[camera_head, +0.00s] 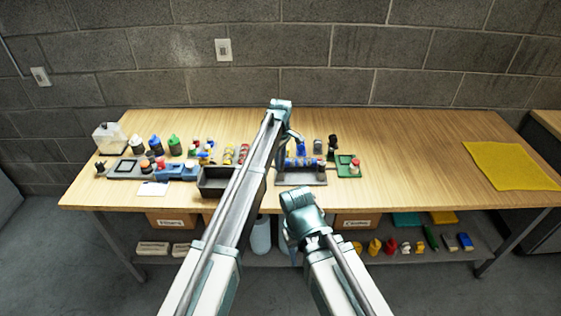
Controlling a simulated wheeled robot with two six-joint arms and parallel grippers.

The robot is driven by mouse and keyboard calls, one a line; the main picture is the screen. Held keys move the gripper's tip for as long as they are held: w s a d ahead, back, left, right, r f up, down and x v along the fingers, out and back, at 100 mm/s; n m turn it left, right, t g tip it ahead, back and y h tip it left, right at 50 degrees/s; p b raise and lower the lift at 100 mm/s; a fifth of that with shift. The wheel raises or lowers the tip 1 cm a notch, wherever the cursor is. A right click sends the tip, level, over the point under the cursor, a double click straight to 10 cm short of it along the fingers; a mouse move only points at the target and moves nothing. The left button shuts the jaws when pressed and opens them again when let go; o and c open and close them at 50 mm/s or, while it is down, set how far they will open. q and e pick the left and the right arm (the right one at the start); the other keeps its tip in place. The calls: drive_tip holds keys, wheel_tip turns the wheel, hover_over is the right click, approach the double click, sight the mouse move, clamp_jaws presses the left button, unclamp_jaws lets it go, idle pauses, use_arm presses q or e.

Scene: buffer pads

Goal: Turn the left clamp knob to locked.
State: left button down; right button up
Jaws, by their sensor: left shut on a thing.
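The clamp fixture, a grey base (302,180) with blue parts on it, stands near the front edge of the bench, right of centre. My left arm reaches up over the bench and its wrist bends down behind the fixture's left part. My left gripper (293,138) is small in the picture and is shut on what appears to be the left clamp knob, which is mostly hidden by the arm and jaws. The knob's angle cannot be read. My right arm is folded in front of the bench edge; its gripper (293,256) points down, with its fingers unclear.
A dark open bin (215,183) stands left of the fixture. A green tray (348,168) stands right of it. Bottles, a grey tray and small parts fill the left side. A yellow cloth (510,166) lies far right; the bench between is clear.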

use_arm(q)
drive_tip(key=m, duration=1.3)
drive_tip(key=shift+m, duration=0.4)
idle(0.4)
drive_tip(key=c, duration=0.5)
unclamp_jaws()
drive_tip(key=shift+r, duration=0.1)
wheel_tip(320, 180, up, 14)
drive_tip(key=p, duration=1.3)
drive_tip(key=shift+f+p, duration=0.2)
drive_tip(key=shift+p, duration=0.2)
